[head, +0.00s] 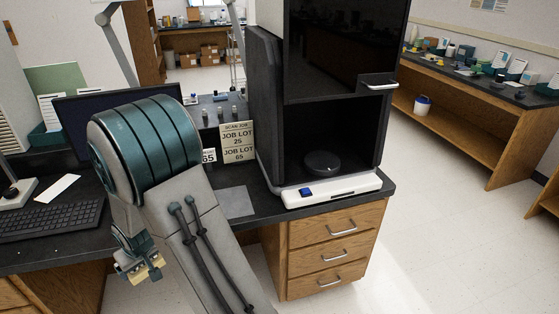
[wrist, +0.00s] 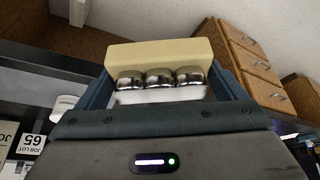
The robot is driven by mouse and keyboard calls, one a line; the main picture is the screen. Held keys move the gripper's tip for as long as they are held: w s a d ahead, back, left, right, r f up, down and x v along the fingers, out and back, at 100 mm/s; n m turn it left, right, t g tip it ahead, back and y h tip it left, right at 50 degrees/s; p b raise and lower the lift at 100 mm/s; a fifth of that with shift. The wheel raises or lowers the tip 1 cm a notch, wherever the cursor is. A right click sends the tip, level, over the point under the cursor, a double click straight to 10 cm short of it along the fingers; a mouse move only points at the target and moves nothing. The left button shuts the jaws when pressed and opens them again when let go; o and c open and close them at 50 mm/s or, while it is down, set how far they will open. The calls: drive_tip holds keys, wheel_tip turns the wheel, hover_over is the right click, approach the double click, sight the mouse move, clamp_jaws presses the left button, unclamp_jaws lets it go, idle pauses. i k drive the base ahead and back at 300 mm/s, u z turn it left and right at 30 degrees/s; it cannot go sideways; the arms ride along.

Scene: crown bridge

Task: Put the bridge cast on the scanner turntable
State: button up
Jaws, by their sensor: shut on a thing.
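The bridge cast (wrist: 158,53) is a cream block with three shiny metal crowns in a row and a white part below them in the wrist view. My gripper (wrist: 163,82) is shut on it, with one dark finger at each side. In the head view my gripper (head: 138,262) hangs at lower left in front of the desk, and the cream cast (head: 155,272) partly shows there. The scanner turntable (head: 322,164) is a dark round disc inside the black scanner (head: 265,110). The scanner's front is open below a raised dark door (head: 335,50). The turntable looks empty.
A scan job sign (head: 237,143) reading job lot 25 and job lot 65 stands left of the scanner. A keyboard (head: 45,213) and monitor (head: 70,115) are at left. Drawers (head: 335,250) sit below the scanner. Open floor (head: 430,240) lies to the right.

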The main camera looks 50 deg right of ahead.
sight(323, 160)
drive_tip(key=u, duration=2.25)
drive_tip(key=k, duration=2.1)
drive_tip(key=z, duration=2.15)
